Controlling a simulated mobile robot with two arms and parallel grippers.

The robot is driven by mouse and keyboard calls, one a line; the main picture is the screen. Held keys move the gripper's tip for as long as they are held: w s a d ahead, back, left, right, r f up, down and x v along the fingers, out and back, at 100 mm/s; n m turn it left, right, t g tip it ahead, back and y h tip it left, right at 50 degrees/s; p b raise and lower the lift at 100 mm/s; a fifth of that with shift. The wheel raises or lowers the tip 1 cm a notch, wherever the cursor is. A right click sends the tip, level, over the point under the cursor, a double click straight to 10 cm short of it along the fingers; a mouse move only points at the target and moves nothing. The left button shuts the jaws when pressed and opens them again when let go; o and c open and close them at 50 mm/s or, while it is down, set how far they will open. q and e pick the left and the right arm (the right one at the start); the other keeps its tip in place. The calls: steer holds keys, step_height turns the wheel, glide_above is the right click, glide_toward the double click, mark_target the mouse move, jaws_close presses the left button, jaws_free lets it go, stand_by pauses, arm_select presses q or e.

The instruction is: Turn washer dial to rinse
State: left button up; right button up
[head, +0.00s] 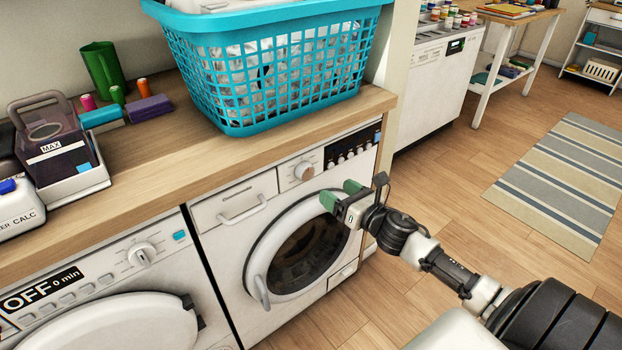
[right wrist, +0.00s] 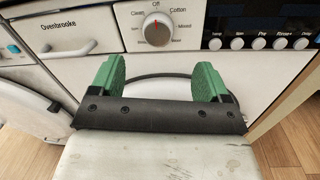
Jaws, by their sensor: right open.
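The washer (head: 235,205) with a round door stands under the wooden counter, right of another machine. Its dial (head: 304,171) is a pale knob at the top of the front. In the right wrist view the dial (right wrist: 157,29) shows a red mark pointing up at "Off"; "Clean", "Cotton" and "Mixed" are readable around it, and the lower labels are too blurred to read surely. My right gripper (head: 341,198) is open and empty, below and right of the dial, in front of the door's upper right. Its green fingers (right wrist: 158,75) are apart from the dial. My left gripper is not in view.
A row of buttons (right wrist: 260,43) lies right of the dial and a drawer handle (head: 242,210) left of it. The left machine (head: 100,290) has its own dial (head: 141,255). A teal laundry basket (head: 268,75) stands on the counter (head: 150,145) above.

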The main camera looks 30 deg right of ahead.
mark_target(309, 173)
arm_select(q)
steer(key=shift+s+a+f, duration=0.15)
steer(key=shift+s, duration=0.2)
arm_select(e)
steer(key=w, duration=0.3)
steer(key=w+a, duration=0.1)
steer(key=w, duration=0.6)
steer(key=shift+a, duration=0.35)
steer(key=shift+c, duration=0.2)
steer(key=c, duration=0.9)
steer(key=shift+m, duration=0.4)
